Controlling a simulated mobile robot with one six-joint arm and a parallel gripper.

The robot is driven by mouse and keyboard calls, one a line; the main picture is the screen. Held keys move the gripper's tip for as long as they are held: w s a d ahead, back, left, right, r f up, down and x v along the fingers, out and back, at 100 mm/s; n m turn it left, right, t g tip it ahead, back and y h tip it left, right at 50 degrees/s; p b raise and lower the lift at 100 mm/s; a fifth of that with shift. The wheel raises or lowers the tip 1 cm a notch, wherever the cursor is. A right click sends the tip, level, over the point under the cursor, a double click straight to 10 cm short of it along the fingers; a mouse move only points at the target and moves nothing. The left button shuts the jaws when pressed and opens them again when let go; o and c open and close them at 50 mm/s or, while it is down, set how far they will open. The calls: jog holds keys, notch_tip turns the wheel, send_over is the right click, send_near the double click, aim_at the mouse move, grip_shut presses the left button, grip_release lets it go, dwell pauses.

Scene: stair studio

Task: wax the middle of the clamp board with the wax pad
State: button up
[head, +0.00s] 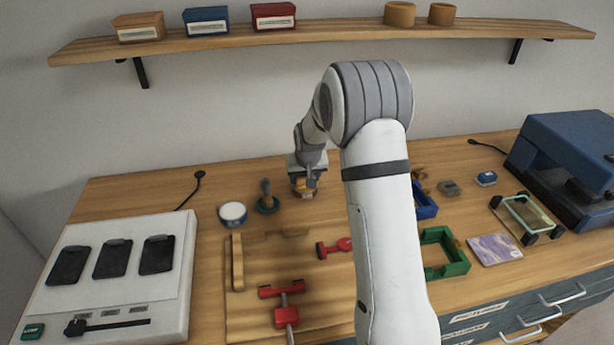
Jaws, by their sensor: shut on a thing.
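The clamp board (255,262) is a flat wooden board at the front centre of the bench, with red clamps (286,316) on it and a wooden strip along its left side. My arm hides its right part. My gripper (304,184) is beyond the board's back edge, pointing down at the bench. It is shut on a small tan and dark thing, likely the wax pad (303,194); its shape is mostly hidden. I cannot tell whether it touches the bench.
A round white-topped tin (232,214) and a teal-based knobbed tool (267,198) stand left of my gripper. A white panel (112,275) with dark pads is at the left. Green (445,254) and blue (424,203) frames and a blue machine (565,155) are at the right.

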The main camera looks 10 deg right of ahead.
dwell(0.3)
jog(key=shift+r+p, duration=1.6)
jog(key=shift+r, duration=1.85)
